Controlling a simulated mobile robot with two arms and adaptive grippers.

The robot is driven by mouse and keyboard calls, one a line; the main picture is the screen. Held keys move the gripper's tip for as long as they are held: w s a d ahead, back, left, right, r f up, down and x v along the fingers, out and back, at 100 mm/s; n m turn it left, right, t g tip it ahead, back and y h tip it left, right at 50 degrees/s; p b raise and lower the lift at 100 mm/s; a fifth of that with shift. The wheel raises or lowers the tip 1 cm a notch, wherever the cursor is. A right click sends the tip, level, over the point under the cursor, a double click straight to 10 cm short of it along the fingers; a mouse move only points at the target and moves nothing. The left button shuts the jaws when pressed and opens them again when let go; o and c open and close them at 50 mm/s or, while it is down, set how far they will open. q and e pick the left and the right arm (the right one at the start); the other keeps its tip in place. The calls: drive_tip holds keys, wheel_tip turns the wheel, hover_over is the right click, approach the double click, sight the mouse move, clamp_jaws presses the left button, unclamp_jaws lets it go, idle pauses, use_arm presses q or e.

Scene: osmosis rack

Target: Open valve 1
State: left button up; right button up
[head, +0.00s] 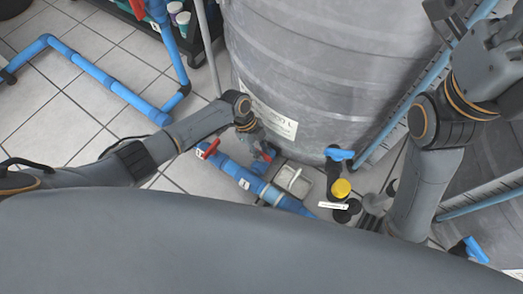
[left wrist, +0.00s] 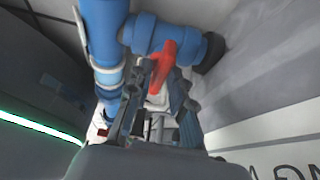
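A blue pipe (head: 232,170) runs along the floor at the foot of the big grey tank, with a red valve handle (head: 208,149) at its left end. A second red handle (head: 267,155) sits by my left gripper (head: 258,138). In the left wrist view a red handle (left wrist: 163,64) stands up from a blue valve body (left wrist: 150,35). My left gripper (left wrist: 158,105) is open there, its fingers apart on either side of the handle's lower end; I cannot tell if they touch it. Labels are too small to read. My right gripper (head: 447,16) is raised at the top right, partly cut off.
The grey tank (head: 310,75) fills the back. A small metal box (head: 294,179), a yellow cap (head: 341,188) and a blue-handled valve (head: 340,154) stand to the right of the left gripper. More blue pipe (head: 110,85) crosses the tiled floor at left.

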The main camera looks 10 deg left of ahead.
use_arm(q)
clamp_jaws()
